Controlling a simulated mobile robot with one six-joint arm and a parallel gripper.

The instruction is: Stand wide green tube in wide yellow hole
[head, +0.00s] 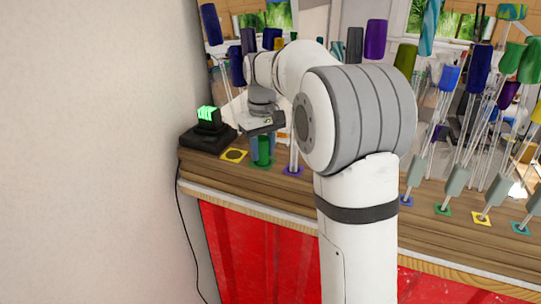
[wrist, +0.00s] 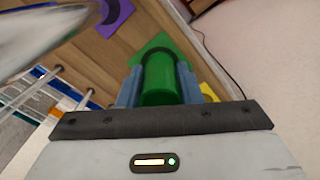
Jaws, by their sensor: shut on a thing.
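The wide green tube (head: 263,150) stands upright at the green square on the wooden shelf in the head view. It also shows between my fingers in the wrist view (wrist: 160,82). My gripper (wrist: 160,88) is shut on the tube, with a blue-grey finger on each side. I cannot tell whether the tube's lower end sits in the green square's hole. The wide yellow hole's square (head: 233,155) lies just left of the tube in the head view, with a dark ring in it and nothing standing on it. Only part of the yellow square (wrist: 208,90) shows in the wrist view.
A black device with a lit green display (head: 207,114) stands left of the yellow square. A purple square (head: 292,170) with a clear rod lies right of the tube. Several rods with coloured tops stand farther right. A wall bounds the shelf at left, a mirror behind.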

